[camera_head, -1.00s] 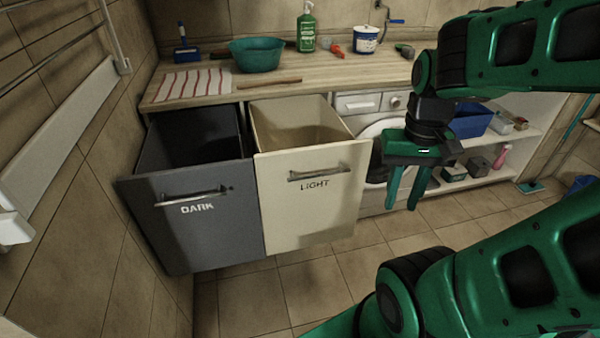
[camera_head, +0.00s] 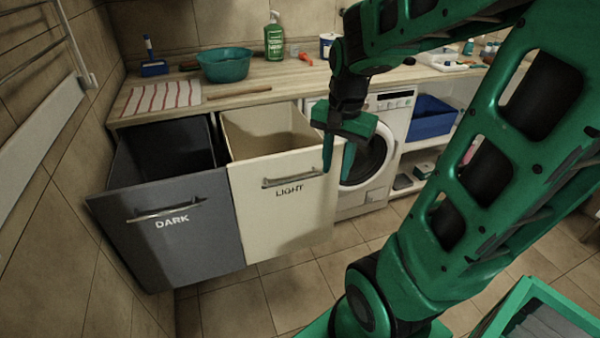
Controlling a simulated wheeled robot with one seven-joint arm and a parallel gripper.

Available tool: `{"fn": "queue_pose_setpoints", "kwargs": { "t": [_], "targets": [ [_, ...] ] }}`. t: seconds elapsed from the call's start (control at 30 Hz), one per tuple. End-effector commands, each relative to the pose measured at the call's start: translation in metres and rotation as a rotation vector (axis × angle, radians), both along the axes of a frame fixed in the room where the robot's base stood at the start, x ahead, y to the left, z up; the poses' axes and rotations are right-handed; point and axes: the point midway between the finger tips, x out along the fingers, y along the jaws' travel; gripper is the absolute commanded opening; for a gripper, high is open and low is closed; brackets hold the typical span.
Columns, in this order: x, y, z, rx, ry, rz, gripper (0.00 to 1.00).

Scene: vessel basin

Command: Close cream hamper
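The cream hamper (camera_head: 287,216) is a tall pull-out bin marked LIGHT, tilted or pulled out from under the counter, with its open top showing. Its metal bar handle (camera_head: 292,179) runs across the upper front. My gripper (camera_head: 338,172) hangs with its fingers pointing down at the right edge of the hamper's front, just right of the handle. The two fingers are apart with nothing seen between them. Whether a finger touches the hamper cannot be told.
A dark grey hamper (camera_head: 170,238) marked DARK stands pulled out to the left of the cream one. A washing machine (camera_head: 372,160) is to the right. The wooden counter (camera_head: 262,82) holds a teal basin (camera_head: 224,66), a green bottle (camera_head: 274,38) and a striped cloth (camera_head: 163,97). Tiled floor is clear in front.

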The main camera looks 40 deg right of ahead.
Motion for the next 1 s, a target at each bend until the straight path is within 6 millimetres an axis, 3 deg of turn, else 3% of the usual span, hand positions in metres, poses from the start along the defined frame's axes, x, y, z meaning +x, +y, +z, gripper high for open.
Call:
{"fn": "queue_pose_setpoints", "kwargs": {
  "t": [0.03,0.2,0.4,0.67,1.0],
  "targets": [
    [0.020,-0.003,-0.003,0.003,-0.012,-0.084,0.28],
    [0.080,-0.009,-0.012,0.029,-0.073,-0.378,0.28],
    [0.124,-0.010,-0.022,0.065,-0.121,-0.602,0.28],
    [0.140,-0.011,-0.034,0.080,-0.134,-0.677,0.28],
    [0.149,-0.014,-0.090,0.078,-0.131,-0.677,0.28]
  ]
}}
